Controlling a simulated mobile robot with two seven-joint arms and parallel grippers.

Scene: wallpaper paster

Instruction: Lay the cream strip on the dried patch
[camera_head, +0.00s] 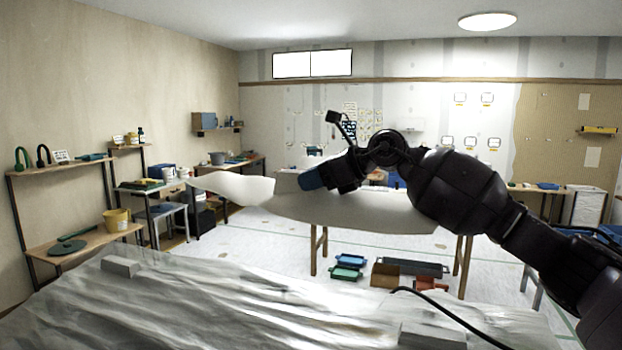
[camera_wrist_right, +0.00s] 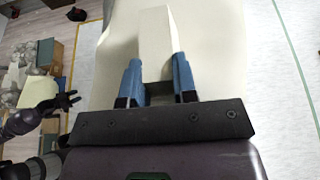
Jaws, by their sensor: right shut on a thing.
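The cream strip (camera_head: 350,210) hangs in the air as a wide, curved, limp sheet in the head view. My right gripper (camera_head: 312,180) is shut at its upper edge. In the right wrist view the two blue fingers of the right gripper (camera_wrist_right: 157,80) close on a pale block-like piece (camera_wrist_right: 157,45), with the cream strip (camera_wrist_right: 222,60) spread behind it. My left gripper (camera_wrist_right: 68,100) seems to show small and dark at the left of the wrist view; its jaws are too small to judge. I cannot make out which wall mark is the dried patch.
A sheet-covered surface (camera_head: 200,310) fills the foreground, with pale blocks (camera_head: 120,267) on it. Blue and green trays (camera_head: 348,265) and a brown box (camera_head: 392,273) lie on the floor. A patched white wall (camera_head: 440,120) is behind.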

